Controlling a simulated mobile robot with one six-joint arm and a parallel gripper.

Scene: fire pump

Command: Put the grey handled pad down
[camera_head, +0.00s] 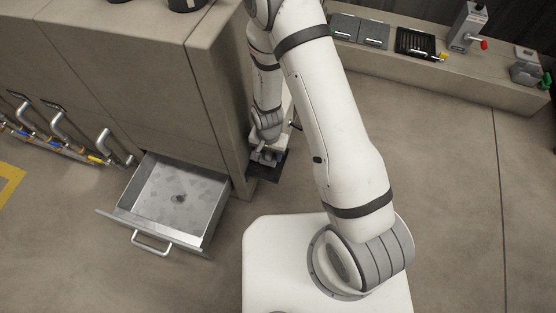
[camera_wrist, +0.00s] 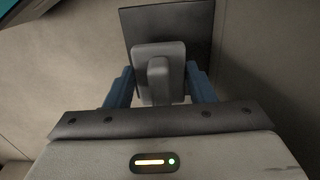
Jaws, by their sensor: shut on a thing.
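The grey handled pad (camera_wrist: 177,55) is between the two blue fingers of my gripper (camera_wrist: 160,88) in the wrist view. My gripper is shut on its upright grey handle. A dark square plate (camera_wrist: 194,24) shows just beyond and around the pad; I cannot tell whether the pad touches it. In the head view my gripper (camera_head: 266,158) is low beside the cabinet's right side, over a dark square (camera_head: 272,167) on the floor. My arm hides part of that area, and the pad is hard to make out there.
An open metal drawer (camera_head: 178,195) sticks out of the cabinet (camera_head: 160,70) to the left of my gripper. Pipes with handles (camera_head: 60,125) run along the left. A low bench (camera_head: 430,65) with dark plates and a lever device stands at the back right. The floor on the right is clear.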

